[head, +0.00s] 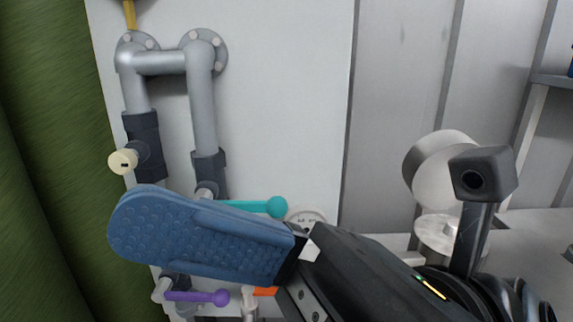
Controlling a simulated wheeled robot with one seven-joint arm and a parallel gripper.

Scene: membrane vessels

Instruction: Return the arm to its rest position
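My arm reaches in from the lower right of the head view, with its dark wrist and a camera-like part in front of the wall. My gripper (150,228) points left, its blue textured finger pad large and close to the camera. The pad is seen nearly flat on, so the gap between the fingers does not show. No held object shows. The pad covers part of the pipework behind it.
Grey pipes (202,110) with flanges stand on a white panel (285,90). A cream knob (123,162), a teal lever (250,207), a purple lever (197,297) and a gauge (306,215) are nearby. A green curved surface (45,150) fills the left. A shelf frame (540,100) stands right.

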